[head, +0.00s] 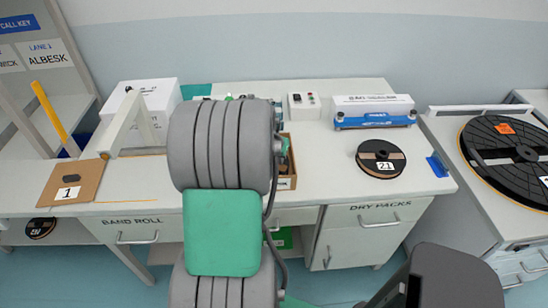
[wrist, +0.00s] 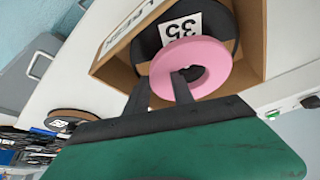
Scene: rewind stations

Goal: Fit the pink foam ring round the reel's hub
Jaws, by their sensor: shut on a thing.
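The pink foam ring (wrist: 208,52) shows in the wrist view. My gripper (wrist: 161,92) is shut on its rim, with one finger in the ring's hole and the other outside. Beyond the ring is a black reel labelled 35 (wrist: 222,18) in an open cardboard box (wrist: 250,45). The ring overlaps the reel in the picture and hides its middle; I cannot tell whether they touch. In the head view my arm hides the gripper, the ring and most of the box (head: 287,183).
Another reel, labelled 21 (head: 381,158), lies on the white bench (head: 330,155). A blue-and-white sealer (head: 374,112) and a small control box (head: 304,105) stand behind. A cardboard piece marked 1 (head: 70,182) lies at left.

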